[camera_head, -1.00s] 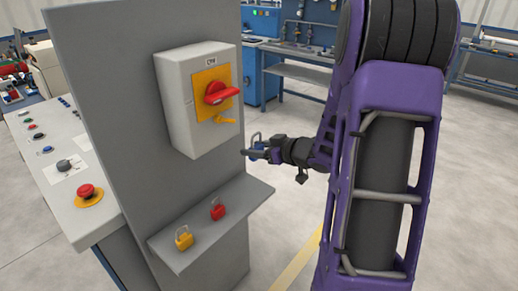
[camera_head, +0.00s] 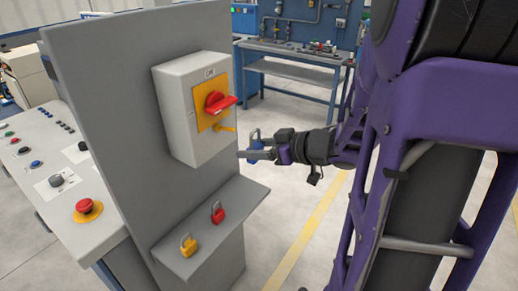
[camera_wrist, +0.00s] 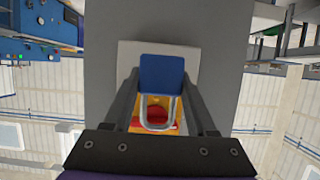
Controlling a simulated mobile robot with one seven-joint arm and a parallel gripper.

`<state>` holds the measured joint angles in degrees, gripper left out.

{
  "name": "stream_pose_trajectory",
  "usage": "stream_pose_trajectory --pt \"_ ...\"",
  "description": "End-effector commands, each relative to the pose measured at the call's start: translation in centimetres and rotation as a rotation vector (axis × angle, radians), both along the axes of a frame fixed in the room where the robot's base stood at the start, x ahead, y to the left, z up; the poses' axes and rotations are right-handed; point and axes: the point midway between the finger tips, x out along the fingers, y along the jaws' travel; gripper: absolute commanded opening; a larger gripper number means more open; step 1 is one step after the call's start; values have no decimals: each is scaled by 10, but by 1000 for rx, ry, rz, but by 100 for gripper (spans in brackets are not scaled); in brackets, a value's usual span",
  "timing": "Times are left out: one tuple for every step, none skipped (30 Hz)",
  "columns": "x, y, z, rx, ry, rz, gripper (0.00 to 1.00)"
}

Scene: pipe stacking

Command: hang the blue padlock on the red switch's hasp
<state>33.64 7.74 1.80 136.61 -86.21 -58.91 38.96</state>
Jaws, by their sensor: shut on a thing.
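The blue padlock (camera_wrist: 162,76) is between the fingers of my gripper (camera_wrist: 160,85) in the wrist view, its silver shackle over the switch behind. In the head view my gripper (camera_head: 257,154) is shut on the padlock (camera_head: 256,145), shackle up, right of the switch box and apart from it. The red switch (camera_head: 219,102) is a rotary handle on a yellow plate on a grey box. The yellow hasp (camera_head: 226,128) sticks out below the handle. In the wrist view the padlock and shackle partly cover the red switch (camera_wrist: 157,118), and I cannot make out the hasp.
A grey panel (camera_head: 110,100) carries the box. A shelf (camera_head: 245,196) below it holds a yellow padlock (camera_head: 189,246) and a red padlock (camera_head: 218,214). A control desk (camera_head: 110,230) stands left. The floor right of the shelf is clear.

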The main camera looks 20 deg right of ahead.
Motion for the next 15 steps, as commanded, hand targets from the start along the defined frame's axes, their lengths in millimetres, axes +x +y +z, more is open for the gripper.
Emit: stream_pose_trajectory --pt "3 3 0 1 -1 1 0" --pt "5 4 0 1 -1 0 0" --pt "7 5 -1 1 -1 0 0" --pt "9 7 -2 0 -1 1 0" --pt "11 8 -2 0 -1 1 0" --pt "13 9 -2 0 -1 0 0" --pt "15 10 -2 0 -1 0 0" --pt "17 12 -2 1 -1 0 0" --pt "19 13 -2 1 -1 0 0" --pt "20 15 -3 1 0 0 0" --pt "22 16 -3 1 0 0 0" --pt "24 18 -4 1 -1 1 0" --pt "26 19 -5 0 -1 0 0" --pt "28 20 -5 -1 -2 1 0" --pt "30 22 -5 -1 -2 1 0"
